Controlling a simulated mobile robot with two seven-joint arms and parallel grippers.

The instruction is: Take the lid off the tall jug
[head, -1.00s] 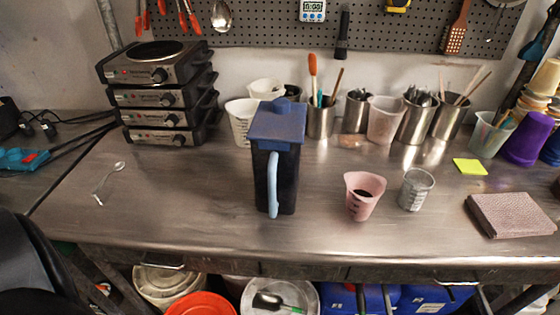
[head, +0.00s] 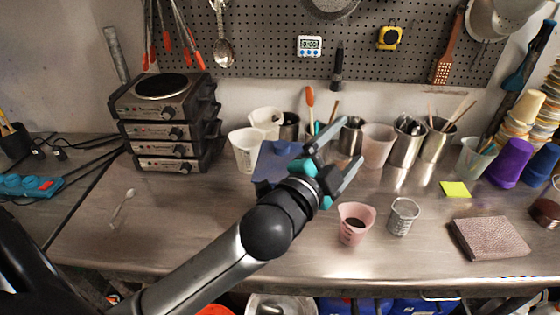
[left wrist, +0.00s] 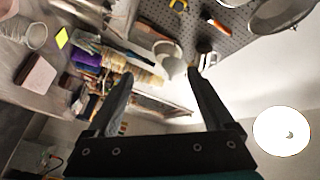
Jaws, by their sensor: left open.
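The tall jug's blue lid (head: 268,165) shows in the head view in the middle of the steel table. Most of the dark jug below it is hidden behind my left arm. My left gripper (head: 338,155) is open and empty, in front of and to the right of the lid in the picture. Its fingers point right, away from the lid. In the left wrist view the open fingers (left wrist: 158,85) face the shelf end and wall, and no jug shows between them. My right gripper is not in view.
A pink cup (head: 352,238) with dark contents and a clear measuring beaker (head: 402,217) stand right of the jug. A folded cloth (head: 490,239) lies farther right. Stacked hot plates (head: 165,130) stand at back left, with a spoon (head: 122,207) before them. Steel utensil cups (head: 405,145) line the back.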

